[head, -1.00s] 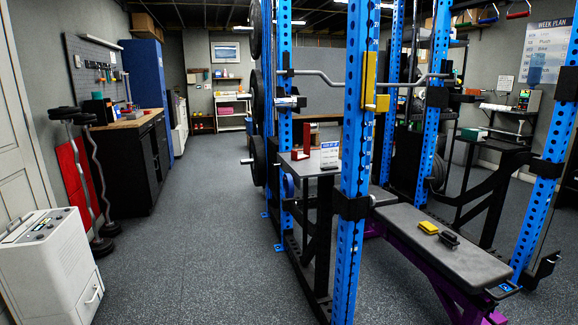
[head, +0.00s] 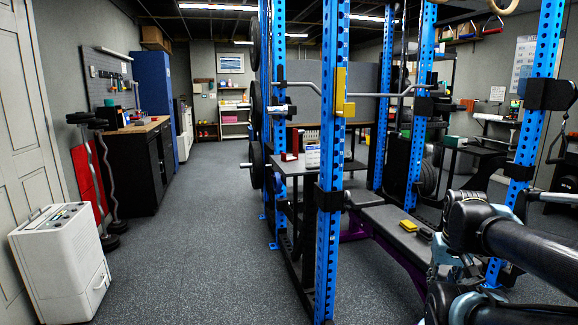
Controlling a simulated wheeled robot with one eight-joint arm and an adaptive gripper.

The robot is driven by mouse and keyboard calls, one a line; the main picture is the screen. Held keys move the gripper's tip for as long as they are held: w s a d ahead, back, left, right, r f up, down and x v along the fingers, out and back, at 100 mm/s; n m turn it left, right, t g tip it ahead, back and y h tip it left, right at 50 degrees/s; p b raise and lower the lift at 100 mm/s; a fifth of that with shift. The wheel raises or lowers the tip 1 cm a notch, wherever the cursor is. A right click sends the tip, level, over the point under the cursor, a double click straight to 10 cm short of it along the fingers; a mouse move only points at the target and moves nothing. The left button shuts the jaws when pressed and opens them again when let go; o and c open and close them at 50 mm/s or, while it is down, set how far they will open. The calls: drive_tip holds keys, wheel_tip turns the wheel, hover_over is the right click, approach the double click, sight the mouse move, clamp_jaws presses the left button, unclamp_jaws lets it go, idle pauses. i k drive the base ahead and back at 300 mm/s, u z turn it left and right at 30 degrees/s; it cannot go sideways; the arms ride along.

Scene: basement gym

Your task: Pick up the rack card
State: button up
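The rack card looks to be the small white card with a blue top band (head: 312,157). It stands upright on a dark shelf table (head: 348,166) inside the blue power rack. A red upright object (head: 295,140) stands just behind and left of it. My dark arm reaches in from the lower right, well to the right of the card and nearer to me. I cannot make out any gripper fingers, and nothing of mine touches the card.
A blue rack upright (head: 329,240) stands in front of the table's right part. A white appliance (head: 62,262) stands at left. The floor between is open.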

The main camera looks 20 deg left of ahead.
sight(312, 153)
drive_tip(key=u, duration=0.1)
drive_tip(key=i, duration=1)
drive_tip(key=z, duration=0.05)
